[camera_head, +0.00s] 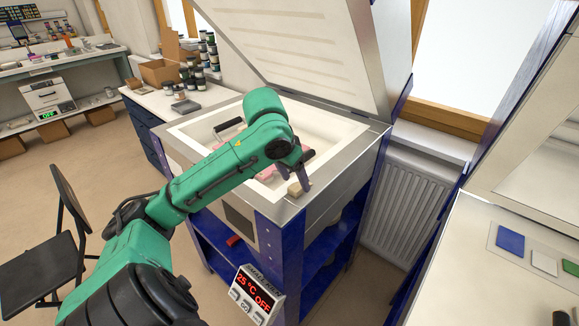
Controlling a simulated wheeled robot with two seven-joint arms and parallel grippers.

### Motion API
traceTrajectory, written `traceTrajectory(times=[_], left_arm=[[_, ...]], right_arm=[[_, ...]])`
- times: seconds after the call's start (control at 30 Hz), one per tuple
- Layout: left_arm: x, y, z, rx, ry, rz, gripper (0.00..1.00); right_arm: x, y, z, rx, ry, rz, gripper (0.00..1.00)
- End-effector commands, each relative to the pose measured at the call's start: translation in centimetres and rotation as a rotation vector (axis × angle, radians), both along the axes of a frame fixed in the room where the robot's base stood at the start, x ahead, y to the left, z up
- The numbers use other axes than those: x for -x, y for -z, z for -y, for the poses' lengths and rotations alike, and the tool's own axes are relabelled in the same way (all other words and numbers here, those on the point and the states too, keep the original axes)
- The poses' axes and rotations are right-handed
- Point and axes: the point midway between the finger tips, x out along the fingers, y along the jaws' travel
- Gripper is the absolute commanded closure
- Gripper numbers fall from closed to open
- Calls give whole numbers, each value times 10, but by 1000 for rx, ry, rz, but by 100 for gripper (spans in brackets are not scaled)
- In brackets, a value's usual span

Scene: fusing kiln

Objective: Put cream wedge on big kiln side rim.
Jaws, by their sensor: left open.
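My left arm reaches in from the left over the big kiln (342,160), whose lid (320,45) stands raised. My left gripper (298,182) points down at the kiln's near right rim, and its fingers are apart. A small cream wedge (295,189) is at the fingertips, at the metal side rim. I cannot tell whether the fingers touch it or whether it rests fully on the rim. My right gripper is not in view.
Pinkish pieces (264,172) and a dark-handled item (229,128) show in the kiln's pale interior, partly hidden by my arm. A controller (254,295) reads 25 °C OFF. A radiator (405,200) stands at the right, and a black chair (50,260) at the left.

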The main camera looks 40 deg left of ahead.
Motion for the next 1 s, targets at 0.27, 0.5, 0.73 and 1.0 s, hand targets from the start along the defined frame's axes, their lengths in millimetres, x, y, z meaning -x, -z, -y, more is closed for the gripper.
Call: traceTrajectory(times=[0.27,0.5,0.73,1.0], left_arm=[[28,-72,0,-3,0,6,34],[39,-94,1,-2,-1,0,34],[39,-93,1,-1,-1,0,34],[38,-93,1,0,-1,0,34]], right_arm=[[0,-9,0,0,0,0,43],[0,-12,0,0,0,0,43],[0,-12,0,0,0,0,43],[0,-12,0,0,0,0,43]])
